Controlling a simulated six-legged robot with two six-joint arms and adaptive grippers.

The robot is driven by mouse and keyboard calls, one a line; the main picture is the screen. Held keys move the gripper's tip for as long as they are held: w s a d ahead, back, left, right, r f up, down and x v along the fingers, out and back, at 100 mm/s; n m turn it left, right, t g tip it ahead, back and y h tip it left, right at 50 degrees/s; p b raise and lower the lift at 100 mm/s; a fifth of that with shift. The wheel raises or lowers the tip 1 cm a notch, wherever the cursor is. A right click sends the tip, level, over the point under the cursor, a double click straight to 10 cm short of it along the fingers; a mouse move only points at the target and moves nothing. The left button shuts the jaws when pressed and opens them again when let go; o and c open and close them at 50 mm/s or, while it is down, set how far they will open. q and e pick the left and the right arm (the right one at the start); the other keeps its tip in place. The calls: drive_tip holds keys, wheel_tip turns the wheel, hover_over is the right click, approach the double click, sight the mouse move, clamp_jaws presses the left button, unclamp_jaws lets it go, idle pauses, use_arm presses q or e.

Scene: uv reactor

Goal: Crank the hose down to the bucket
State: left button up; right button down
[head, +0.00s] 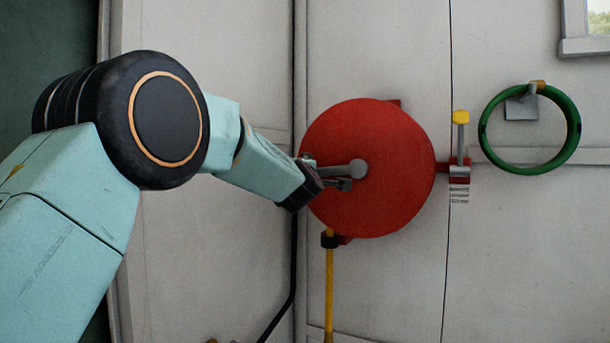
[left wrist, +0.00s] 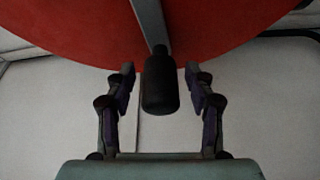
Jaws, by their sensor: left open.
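A round red hose reel (head: 392,190) is mounted on the wall in the head view. A grey crank arm (head: 343,169) runs from its hub to the left. In the left wrist view the red reel (left wrist: 90,35) fills the top, and the crank's black handle (left wrist: 160,85) points toward the camera. My left gripper (left wrist: 160,92) is open, with one finger on each side of the handle; gaps show on both sides. In the head view my left gripper (head: 325,178) is at the crank's outer end. The bucket is not in view. My right gripper is not in view.
A yellow hose (head: 329,290) hangs below the reel's left side. A yellow-topped lever (head: 460,130) stands right of the reel. A green ring (head: 487,145) hangs on a wall hook further right. A black cable (head: 291,270) runs down the wall at left.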

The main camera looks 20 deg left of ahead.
use_arm(q)
drive_tip(key=shift+d, duration=0.15)
drive_tip(key=v, duration=1.2)
drive_tip(key=shift+w, duration=0.1)
